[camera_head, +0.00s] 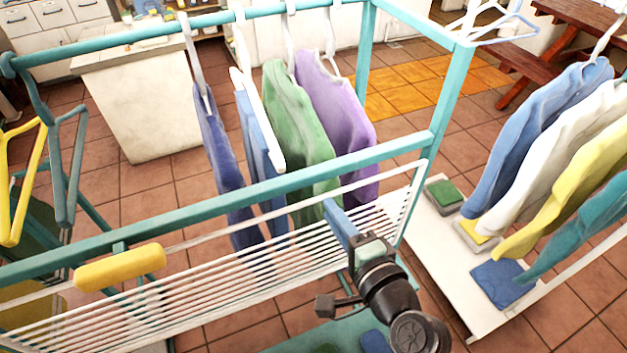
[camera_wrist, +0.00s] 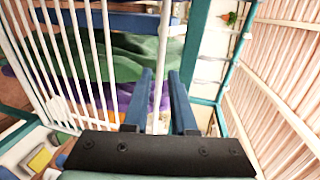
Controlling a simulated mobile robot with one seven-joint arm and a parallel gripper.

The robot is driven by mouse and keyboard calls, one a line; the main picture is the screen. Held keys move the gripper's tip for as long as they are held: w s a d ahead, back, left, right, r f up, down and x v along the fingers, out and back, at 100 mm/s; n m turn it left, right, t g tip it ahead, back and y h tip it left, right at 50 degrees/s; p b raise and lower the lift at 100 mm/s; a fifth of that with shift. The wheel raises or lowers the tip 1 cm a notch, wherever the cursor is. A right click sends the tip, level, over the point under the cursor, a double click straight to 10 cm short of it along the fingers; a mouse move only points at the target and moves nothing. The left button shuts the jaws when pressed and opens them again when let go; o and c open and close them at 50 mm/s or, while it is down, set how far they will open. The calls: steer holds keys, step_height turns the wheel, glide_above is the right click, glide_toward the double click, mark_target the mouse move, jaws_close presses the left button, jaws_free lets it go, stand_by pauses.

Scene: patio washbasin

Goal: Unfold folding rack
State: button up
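The folding rack (camera_head: 225,272) is a white wire panel with many thin parallel slats, on the near side of the teal frame. A yellow grip (camera_head: 120,266) sits towards its left end. The panel appears sloped, but its exact angle is hard to tell. My gripper (camera_head: 338,218) is at the right part of the rack, near its upper rod. In the wrist view, the two blue fingers (camera_wrist: 161,74) stand apart on either side of a white rod (camera_wrist: 163,60) of the rack, with gaps showing. The slats (camera_wrist: 70,70) run to the left of the fingers.
Blue, green (camera_head: 298,125) and purple (camera_head: 340,110) garments hang behind the rack from the teal frame (camera_head: 300,172). More shirts (camera_head: 545,135) hang at right above a white shelf with folded cloths. Yellow and grey-blue hangers (camera_head: 66,170) hang at left. Tiled floor is open beyond.

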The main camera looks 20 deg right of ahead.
steer(key=w+f+p, duration=0.1)
steer(key=w, duration=0.7)
steer(key=shift+w+a+f, duration=0.15)
steer(key=shift+w+f, duration=0.05)
steer(key=shift+f, duration=0.1)
jaws_close()
stand_by(1.1)
